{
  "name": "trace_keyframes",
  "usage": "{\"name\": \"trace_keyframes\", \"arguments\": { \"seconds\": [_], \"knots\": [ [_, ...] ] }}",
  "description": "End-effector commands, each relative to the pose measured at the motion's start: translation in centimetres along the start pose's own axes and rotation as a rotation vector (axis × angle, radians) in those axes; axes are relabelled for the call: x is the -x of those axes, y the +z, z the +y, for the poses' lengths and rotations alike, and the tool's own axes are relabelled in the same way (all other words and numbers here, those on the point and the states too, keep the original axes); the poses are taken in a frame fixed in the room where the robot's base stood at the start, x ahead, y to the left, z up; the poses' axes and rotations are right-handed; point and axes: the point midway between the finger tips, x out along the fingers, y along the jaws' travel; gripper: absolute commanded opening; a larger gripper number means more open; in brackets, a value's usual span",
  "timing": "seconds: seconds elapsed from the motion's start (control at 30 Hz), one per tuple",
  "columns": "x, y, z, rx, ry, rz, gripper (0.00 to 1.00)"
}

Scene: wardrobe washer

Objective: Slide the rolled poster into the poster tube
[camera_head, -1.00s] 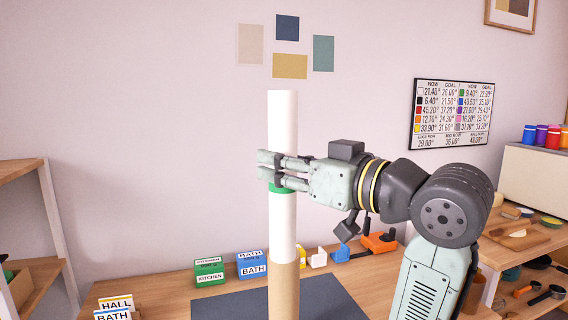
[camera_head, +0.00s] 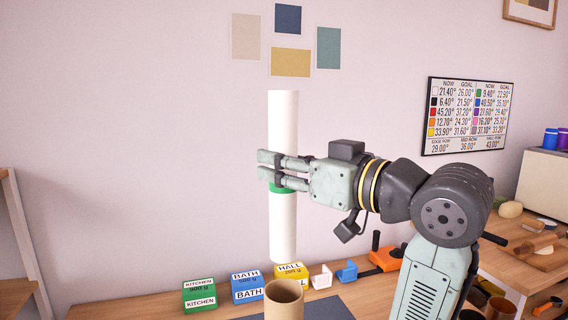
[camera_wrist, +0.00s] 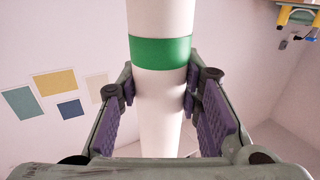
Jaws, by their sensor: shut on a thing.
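The rolled poster (camera_head: 284,222) is a long white roll with a green band around its middle. My gripper (camera_head: 272,172) is shut on it near the band and holds it upright. The poster tube (camera_head: 284,303) is a brown cardboard cylinder standing upright at the bottom of the head view, its open top showing. The poster's lower end appears above and apart from the tube's rim, roughly in line with it in the picture; the depth between them is hard to tell. In the wrist view the poster (camera_wrist: 160,110) stands between both finger pads; the tube is hidden there.
Behind the tube on the wooden table stand a green box (camera_head: 199,297), a blue box (camera_head: 247,288) and a yellow box (camera_head: 291,274). An orange tool (camera_head: 386,258) lies to the right. A dark mat (camera_head: 330,309) lies by the tube. Shelves stand at far left.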

Motion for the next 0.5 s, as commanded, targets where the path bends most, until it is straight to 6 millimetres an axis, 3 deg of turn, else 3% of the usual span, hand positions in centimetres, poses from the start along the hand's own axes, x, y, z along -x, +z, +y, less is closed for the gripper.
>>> {"name": "trace_keyframes", "arguments": {
  "seconds": [0.27, 0.5],
  "knots": [
    [0.2, 1.5, 0.0, 0.000, -0.001, -0.002, 0.00],
    [0.2, 4.3, 0.0, 0.000, -0.001, -0.002, 0.00]
  ]
}}
